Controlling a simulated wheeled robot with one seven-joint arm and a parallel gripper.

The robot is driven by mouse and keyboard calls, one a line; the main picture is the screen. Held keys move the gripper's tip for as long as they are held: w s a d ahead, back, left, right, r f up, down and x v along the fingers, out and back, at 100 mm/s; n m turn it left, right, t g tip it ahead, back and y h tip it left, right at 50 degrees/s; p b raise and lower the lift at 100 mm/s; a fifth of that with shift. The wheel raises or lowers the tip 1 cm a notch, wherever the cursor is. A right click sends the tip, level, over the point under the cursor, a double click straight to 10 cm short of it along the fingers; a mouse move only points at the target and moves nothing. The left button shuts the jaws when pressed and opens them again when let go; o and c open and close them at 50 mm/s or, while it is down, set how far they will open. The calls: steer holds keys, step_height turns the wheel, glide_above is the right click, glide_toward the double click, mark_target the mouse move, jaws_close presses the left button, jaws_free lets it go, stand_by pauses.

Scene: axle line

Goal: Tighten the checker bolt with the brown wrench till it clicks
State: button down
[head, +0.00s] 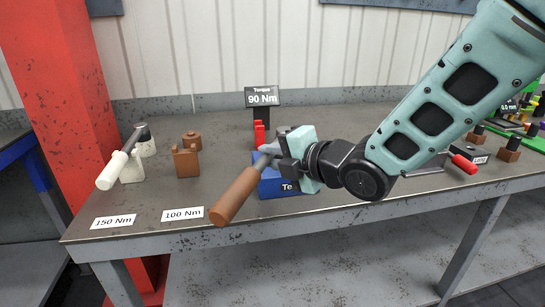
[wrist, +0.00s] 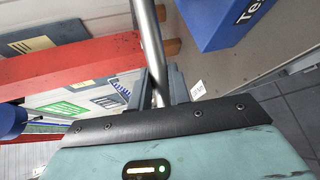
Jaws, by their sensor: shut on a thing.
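The brown wrench (head: 237,195) has a brown handle and a metal shaft. My gripper (head: 281,150) is shut on its shaft, above and in front of the blue tester box (head: 282,187). The handle slants down left towards the bench's front edge. In the wrist view, the metal shaft (wrist: 149,40) runs between the fingers of my gripper (wrist: 160,90), and the blue box (wrist: 215,18) shows at the top right. The checker bolt cannot be made out; my gripper and the wrench cover much of the box top. I cannot tell if the wrench head touches a bolt.
The brown holder (head: 186,161) behind the 100 Nm label (head: 183,214) is empty. A white-handled wrench (head: 113,168) rests in a white holder at left. A display (head: 262,97) reads 90 Nm behind the box. A red-handled tool (head: 464,164) lies right. A red post (head: 65,80) stands left.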

steer(key=shift+r, duration=0.3)
